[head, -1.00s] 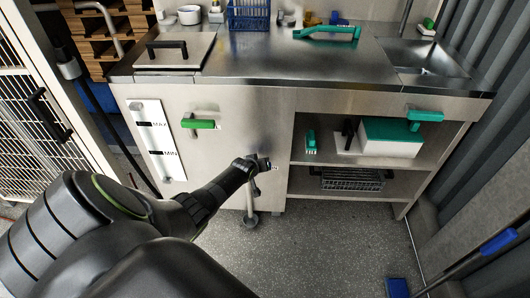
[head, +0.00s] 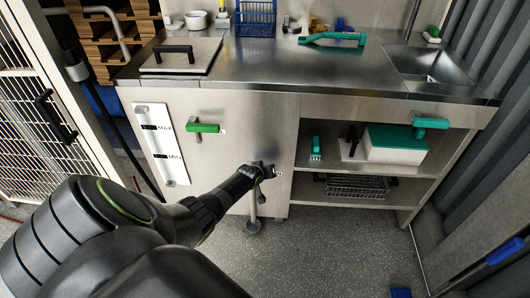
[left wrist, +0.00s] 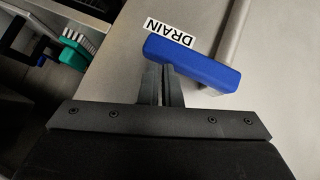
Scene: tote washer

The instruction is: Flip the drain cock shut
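The drain cock's blue handle (left wrist: 190,62) lies slanted across the left wrist view, next to a white DRAIN label (left wrist: 170,34) on the steel panel. A grey pipe (left wrist: 233,30) runs past the handle's right part. My left gripper (left wrist: 162,70) has its two fingers together with nothing visible between them. Its tips are at the near edge of the blue handle; I cannot tell whether they touch it. In the head view my left gripper (head: 268,170) is low at the cabinet front and mostly hides the cock. My right gripper is not in view.
A green handle (head: 203,128) sits on the panel beside a MAX/MIN gauge (head: 163,158). To the right are open shelves with a green-lidded box (head: 396,150), a brush (head: 315,148) and a wire basket (head: 355,188). The floor in front of the shelves is clear.

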